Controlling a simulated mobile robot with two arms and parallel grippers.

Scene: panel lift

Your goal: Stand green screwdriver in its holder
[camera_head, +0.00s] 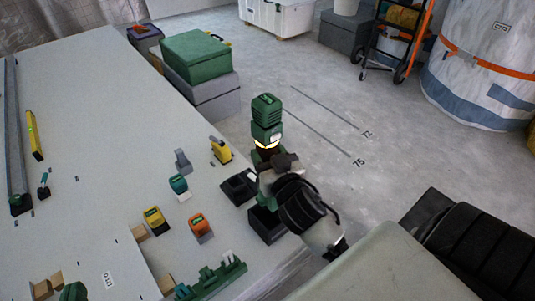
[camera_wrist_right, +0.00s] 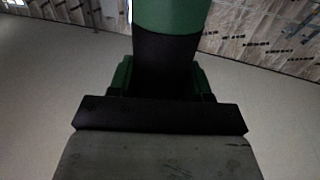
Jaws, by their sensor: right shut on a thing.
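The green screwdriver (camera_head: 267,108) is a chunky green and black power tool, upright in the head view at the table's right edge. My right gripper (camera_head: 275,165) is shut around its dark middle. The wrist view shows the tool's green body (camera_wrist_right: 170,14) and black section (camera_wrist_right: 165,60) behind the gripper's dark bar. A green lower part (camera_head: 265,196) shows below the gripper, just over a black open box-like holder (camera_head: 267,228). My gripper and arm partly cover this area; I cannot tell whether the tool touches or enters the holder.
Another black tray (camera_head: 239,187) lies just left of the tool. Yellow (camera_head: 154,219), orange (camera_head: 200,225) and teal (camera_head: 178,184) tools stand nearby. A green rack (camera_head: 212,280) sits at the front edge. The table's middle is largely clear. Green and grey cases (camera_head: 196,57) stand behind.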

